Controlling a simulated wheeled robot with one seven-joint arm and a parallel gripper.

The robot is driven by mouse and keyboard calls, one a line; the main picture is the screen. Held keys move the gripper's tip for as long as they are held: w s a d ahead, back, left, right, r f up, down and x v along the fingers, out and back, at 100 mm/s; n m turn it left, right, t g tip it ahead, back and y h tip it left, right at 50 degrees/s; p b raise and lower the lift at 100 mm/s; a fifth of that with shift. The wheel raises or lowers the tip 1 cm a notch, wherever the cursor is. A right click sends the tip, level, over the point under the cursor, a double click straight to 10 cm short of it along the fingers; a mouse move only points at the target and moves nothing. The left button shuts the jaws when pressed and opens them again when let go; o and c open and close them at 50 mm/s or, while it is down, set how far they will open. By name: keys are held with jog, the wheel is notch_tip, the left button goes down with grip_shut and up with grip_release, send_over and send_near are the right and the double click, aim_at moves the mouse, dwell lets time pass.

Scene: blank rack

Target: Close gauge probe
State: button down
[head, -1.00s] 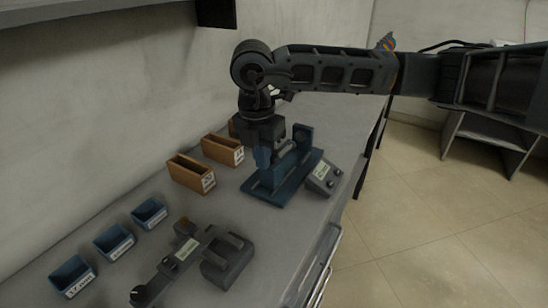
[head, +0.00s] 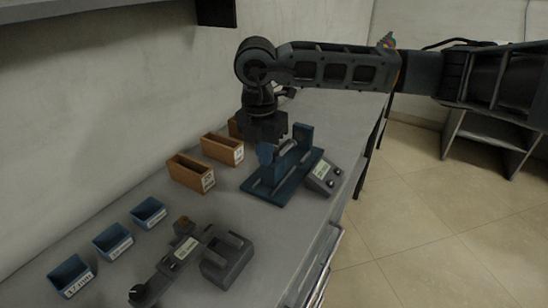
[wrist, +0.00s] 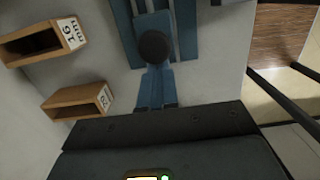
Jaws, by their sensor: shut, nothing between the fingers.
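The gauge (head: 283,186) is a blue base with rails and upright blocks on the bench. A blue upright (head: 265,153) stands at its left end and another (head: 302,133) towards its far end. A small grey display box (head: 322,178) sits at its right. In the wrist view, the gauge (wrist: 187,30) shows at the top, with a dark round knob (wrist: 153,46) near a blue block. My gripper (head: 263,138) is shut and empty, pointing down just above and behind the left upright. Its fingertips are mostly hidden, and I cannot tell whether it touches the gauge.
Wooden bins (head: 190,174) stand left of the gauge, one partly behind my gripper. Three blue bins (head: 113,243) line the near left. A grey fixture with a dial (head: 182,258) lies at the front. The wall is behind; the bench edge is at right.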

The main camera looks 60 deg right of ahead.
jog(key=shift+d+b, duration=0.3)
jog(key=shift+d, duration=0.65)
jog(key=shift+d+b, duration=0.45)
jog(key=shift+d, duration=0.8)
dwell(0.4)
jog(key=shift+a+r, duration=0.1)
jog(key=shift+a, duration=0.6)
jog(key=shift+r+p, duration=1.15)
jog(key=shift+r, duration=2.3)
